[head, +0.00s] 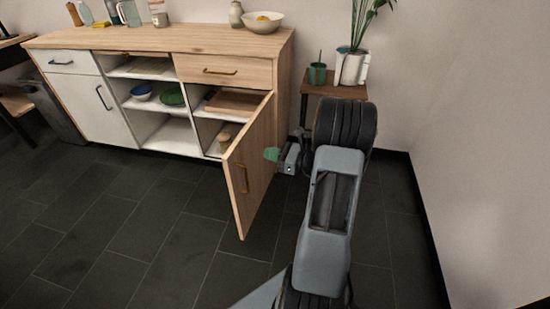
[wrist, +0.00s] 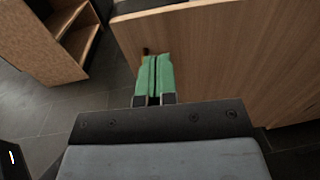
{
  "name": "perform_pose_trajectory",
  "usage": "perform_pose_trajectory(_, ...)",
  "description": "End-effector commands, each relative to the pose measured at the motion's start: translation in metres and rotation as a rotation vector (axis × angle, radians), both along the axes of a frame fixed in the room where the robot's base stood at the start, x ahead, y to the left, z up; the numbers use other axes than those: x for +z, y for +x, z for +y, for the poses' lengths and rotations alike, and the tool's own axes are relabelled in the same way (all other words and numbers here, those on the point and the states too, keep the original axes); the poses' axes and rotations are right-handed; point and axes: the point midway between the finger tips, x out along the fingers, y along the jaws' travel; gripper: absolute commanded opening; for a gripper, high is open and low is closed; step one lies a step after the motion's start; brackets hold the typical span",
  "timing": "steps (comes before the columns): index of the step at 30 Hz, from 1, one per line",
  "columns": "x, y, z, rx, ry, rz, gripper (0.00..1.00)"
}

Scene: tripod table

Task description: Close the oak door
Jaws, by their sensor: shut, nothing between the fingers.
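The oak door (head: 250,166) hangs wide open on the right end of the sideboard, swung out toward me. My gripper (head: 271,154) is shut and empty, with green fingertips, on the right side of the door. In the wrist view the green fingers (wrist: 154,76) are together in front of the oak door (wrist: 220,60), close to its outer face. I cannot tell whether they touch it.
The sideboard (head: 165,38) has open shelves holding a blue bowl (head: 141,92) and a green plate (head: 172,96). A small plant table (head: 318,90) stands behind my arm, near the right wall (head: 470,130). Dark floor (head: 110,220) is clear at the front left.

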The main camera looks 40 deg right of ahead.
Motion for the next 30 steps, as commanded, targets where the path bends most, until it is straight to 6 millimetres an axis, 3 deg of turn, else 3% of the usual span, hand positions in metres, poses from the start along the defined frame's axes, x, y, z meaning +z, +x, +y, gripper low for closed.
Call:
perform_pose_trajectory(6, -0.002, 0.034, 0.027, 0.006, -0.003, -0.001, 0.0)
perform_pose_trajectory(15, -0.002, 0.066, 0.051, 0.004, -0.003, 0.0, 0.0)
perform_pose_trajectory(30, 0.0, 0.076, 0.058, 0.002, -0.002, 0.001, 0.0)
